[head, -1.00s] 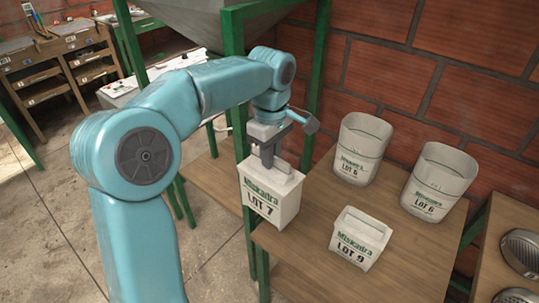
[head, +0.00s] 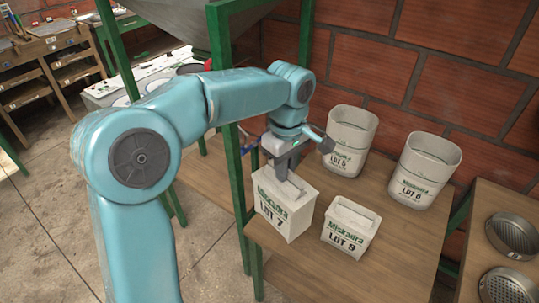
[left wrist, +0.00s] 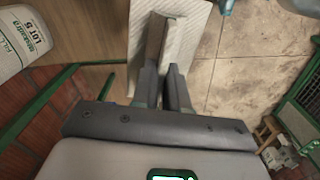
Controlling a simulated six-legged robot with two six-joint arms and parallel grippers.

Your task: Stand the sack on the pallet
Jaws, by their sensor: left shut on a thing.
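A white block-shaped sack marked Miskadra LOT 7 (head: 285,208) hangs upright at the left end of a wooden bench top. My left gripper (head: 284,172) is shut on its top flap, pointing down. In the left wrist view the sack (left wrist: 192,28) shows from above as a pale top with a ridge between my fingers (left wrist: 165,88). Whether its base touches the wood is hidden. I cannot make out a separate pallet; the wooden top (head: 385,255) carries the other sacks. My right gripper is not in view.
A smaller LOT 9 sack (head: 350,229) stands close right of the held sack. Two open-topped LOT containers (head: 347,142) (head: 424,172) stand behind. Green posts (head: 232,165) rise at the bench's left. A shelf with round sieves (head: 513,235) is at right; a brick wall (head: 440,60) behind.

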